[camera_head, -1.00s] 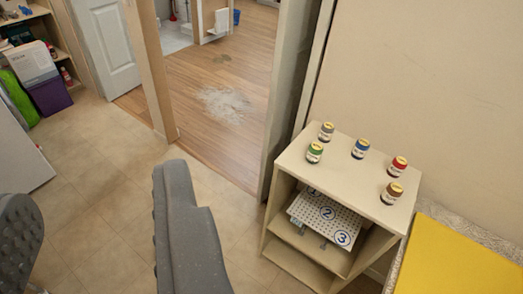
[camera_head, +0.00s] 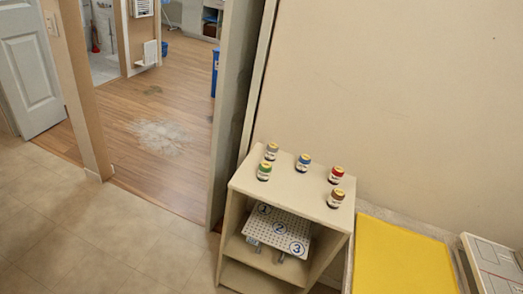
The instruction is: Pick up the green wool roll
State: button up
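I cannot make out a clear green wool roll. A small jar-like item with a green band and a pale top (camera_head: 264,171) stands upright at the left front of the cabinet top (camera_head: 299,183). Around it stand similar small items: a greyish one (camera_head: 271,151) just behind it, a blue one (camera_head: 303,162), a red one (camera_head: 336,174) and a brown one (camera_head: 335,198). My gripper does not show in this view.
Below the cabinet top, a white perforated board (camera_head: 281,232) marked 1, 2 and 3 lies on a shelf. A yellow surface (camera_head: 400,258) is to the right, beside a white box (camera_head: 495,262). A doorway opens behind left. The tiled floor (camera_head: 75,225) is clear.

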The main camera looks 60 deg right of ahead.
aim_at(265, 168)
jog(key=u, duration=0.05)
jog(key=i, duration=1.75)
jog(key=z, duration=2.95)
jog(key=k, duration=0.9)
jog(key=z, duration=0.15)
jog(key=i, duration=0.5)
